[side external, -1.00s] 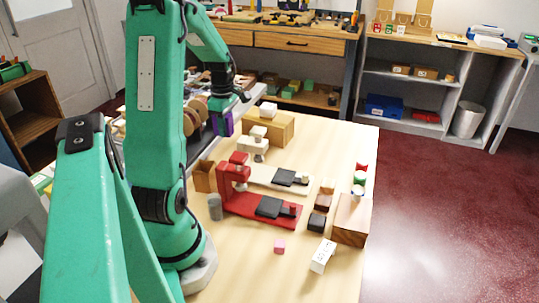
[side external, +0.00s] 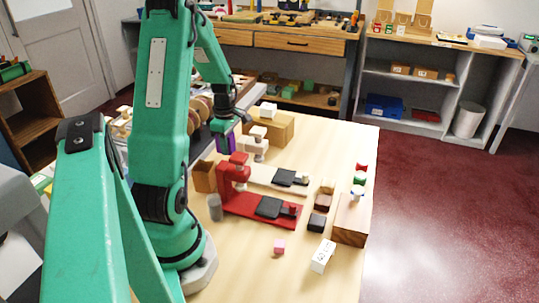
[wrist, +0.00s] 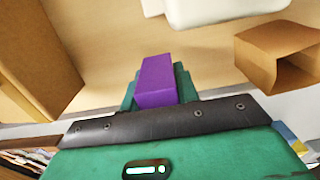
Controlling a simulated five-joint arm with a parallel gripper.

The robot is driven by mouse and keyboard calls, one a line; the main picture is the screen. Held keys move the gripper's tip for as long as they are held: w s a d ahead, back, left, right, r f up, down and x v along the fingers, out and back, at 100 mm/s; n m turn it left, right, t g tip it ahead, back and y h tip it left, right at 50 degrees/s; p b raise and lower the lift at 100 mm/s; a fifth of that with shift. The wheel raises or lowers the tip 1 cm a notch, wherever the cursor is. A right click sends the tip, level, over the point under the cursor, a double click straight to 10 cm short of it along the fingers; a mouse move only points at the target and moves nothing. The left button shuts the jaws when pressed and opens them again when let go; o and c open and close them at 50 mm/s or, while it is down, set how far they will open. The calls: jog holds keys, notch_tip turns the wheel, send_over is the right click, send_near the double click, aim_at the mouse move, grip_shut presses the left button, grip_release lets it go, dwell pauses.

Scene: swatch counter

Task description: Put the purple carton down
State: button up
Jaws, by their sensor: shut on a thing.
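The purple carton (wrist: 157,82) is held between the fingers of my gripper (wrist: 160,88) in the wrist view. In the side view the purple carton (side external: 226,142) shows below my gripper (side external: 224,132), near the table's far left edge. My gripper is shut on it. It is beside the white stand and left of the wooden block. Whether the carton's underside touches the tabletop, I cannot tell.
A wooden block (side external: 278,128) and a white device (side external: 252,143) stand to the right of the carton. An open brown box (side external: 203,177) and a red device (side external: 255,205) stand nearer. Bare tabletop (side external: 335,145) lies at the far right.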

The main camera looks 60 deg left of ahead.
jog(key=shift+f, duration=1.6)
jog(key=shift+f, duration=0.15)
jog(key=o, duration=1)
notch_tip(320, 180, up, 12)
jog(key=shift+r, duration=0.2)
